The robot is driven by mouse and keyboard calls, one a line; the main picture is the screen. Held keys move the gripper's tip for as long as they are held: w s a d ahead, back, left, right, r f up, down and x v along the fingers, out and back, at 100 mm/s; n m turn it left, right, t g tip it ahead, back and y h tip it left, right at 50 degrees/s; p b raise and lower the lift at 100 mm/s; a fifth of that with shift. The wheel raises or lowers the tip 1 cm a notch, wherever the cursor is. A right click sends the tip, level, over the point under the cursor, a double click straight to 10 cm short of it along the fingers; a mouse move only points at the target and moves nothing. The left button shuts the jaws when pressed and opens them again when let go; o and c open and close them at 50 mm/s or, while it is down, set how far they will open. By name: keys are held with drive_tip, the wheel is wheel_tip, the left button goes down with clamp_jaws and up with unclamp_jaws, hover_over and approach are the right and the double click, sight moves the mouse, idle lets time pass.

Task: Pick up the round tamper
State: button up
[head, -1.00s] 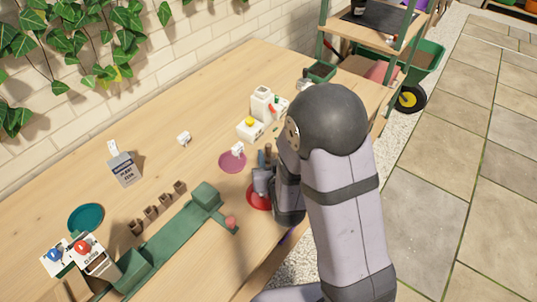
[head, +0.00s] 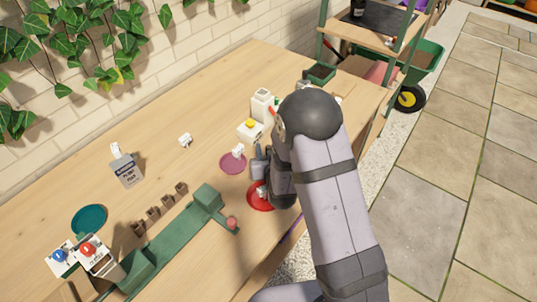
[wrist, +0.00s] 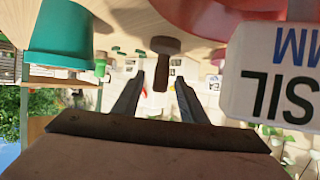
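The round tamper (wrist: 165,46), a brown disc with a short handle, shows in the upside-down wrist view. Its disc is toward the table and its handle points away from it. My gripper (wrist: 160,82) is open, and its two dark fingers point toward the tamper, one to each side of the handle in the picture. The handle appears ahead of the fingertips; I cannot tell the exact gap, and no contact shows. In the head view my arm hides the fingers and the tamper.
A red saucer (head: 255,201) lies by my wrist, with a pink saucer (head: 231,165) behind. A grey scoop-like thing (head: 259,168) stands close by. In the wrist view, a teal pot (wrist: 62,38) and a lettered white label (wrist: 278,75) flank the fingers. The back-left tabletop is mostly clear.

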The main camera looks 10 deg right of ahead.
sight(268, 146)
drive_tip(key=shift+w, duration=0.1)
clamp_jaws()
drive_tip(key=shift+r, duration=0.15)
drive_tip(key=shift+r+b, duration=0.3)
drive_tip(key=shift+r, duration=4.55)
